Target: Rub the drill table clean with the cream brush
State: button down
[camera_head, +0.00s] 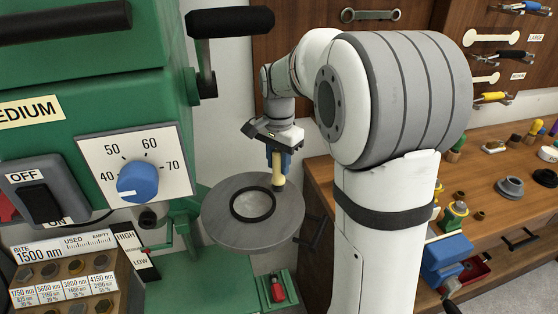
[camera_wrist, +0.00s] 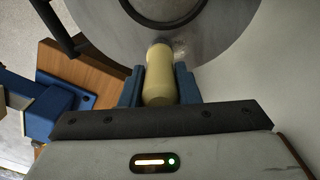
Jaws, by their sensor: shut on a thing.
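The drill table (camera_head: 226,232) is a round grey plate beside the green drill press, with a dark ring (camera_head: 252,204) around its middle. It also fills the top of the wrist view (camera_wrist: 225,45). A dark smudge shows on the table just past the brush tip in the wrist view. The cream brush (camera_head: 279,172) is held upright-looking between the blue fingers of my gripper (camera_head: 278,160); its handle shows in the wrist view (camera_wrist: 158,78). Its lower end is at the table's upper right part. I cannot tell whether it touches the surface.
The green drill press (camera_head: 95,95) with a blue dial (camera_head: 139,181) stands at left, its black-gripped handle (camera_head: 231,22) above. A wooden workbench (camera_head: 470,183) with several small parts is at right. A blue vise (camera_head: 445,257) sits at the bench front.

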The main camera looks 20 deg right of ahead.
jog(key=shift+w, duration=0.1)
jog(key=shift+w+d+f+p, duration=0.1)
jog(key=shift+w+d+p, duration=0.2)
jog(key=shift+w+d, duration=0.35)
jog(key=shift+s+a, duration=0.1)
jog(key=shift+s+a, duration=0.55)
jog(key=shift+s, duration=0.1)
jog(key=shift+w+d, duration=0.6)
jog(key=shift+w, duration=0.15)
